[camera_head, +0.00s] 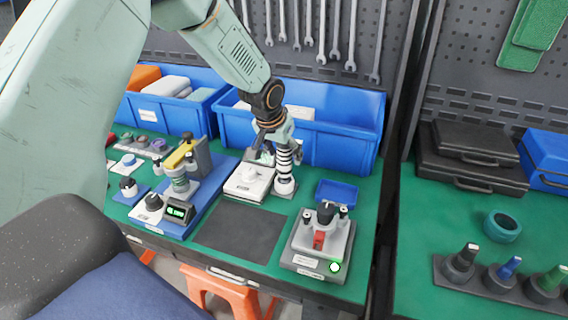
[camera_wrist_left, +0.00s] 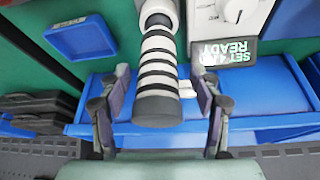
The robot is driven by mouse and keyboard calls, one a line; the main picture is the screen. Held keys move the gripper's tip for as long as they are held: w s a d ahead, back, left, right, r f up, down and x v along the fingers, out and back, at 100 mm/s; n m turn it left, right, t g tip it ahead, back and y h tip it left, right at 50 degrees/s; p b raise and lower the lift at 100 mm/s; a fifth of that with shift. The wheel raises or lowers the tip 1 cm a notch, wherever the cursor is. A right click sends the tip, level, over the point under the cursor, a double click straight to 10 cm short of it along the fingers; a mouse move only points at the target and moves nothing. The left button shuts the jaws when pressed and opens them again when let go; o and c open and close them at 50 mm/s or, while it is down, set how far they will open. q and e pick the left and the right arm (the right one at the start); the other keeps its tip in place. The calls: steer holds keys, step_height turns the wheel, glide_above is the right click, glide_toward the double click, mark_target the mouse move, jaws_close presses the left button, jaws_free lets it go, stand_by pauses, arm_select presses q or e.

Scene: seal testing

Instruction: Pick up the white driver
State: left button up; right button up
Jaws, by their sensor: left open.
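The white driver (camera_head: 285,168) stands upright on the green bench, a white body with black bands. In the left wrist view the driver (camera_wrist_left: 158,70) runs down the middle, its grey end toward the camera. My left gripper (camera_head: 280,143) is at the driver's upper part. In the wrist view my left gripper (camera_wrist_left: 160,92) is open, one finger on each side of the driver's end, with gaps visible on both sides. The driver's far side is hidden. My right gripper is out of view.
A white controller (camera_head: 249,180) with a display sits left of the driver. A blue bin (camera_head: 340,130) is behind it, and a small blue tray (camera_head: 337,191) is to the right. A grey test fixture (camera_head: 319,245) stands in front right. A dark mat (camera_head: 238,230) lies clear.

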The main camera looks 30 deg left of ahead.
arm_select(q)
steer(key=shift+w+d+f, duration=0.1)
steer(key=shift+w+d, duration=0.05)
steer(key=shift+w, duration=0.05)
steer(key=shift+c, duration=1.1)
steer(key=shift+s, duration=0.1)
steer(key=c, duration=0.5)
jaws_close()
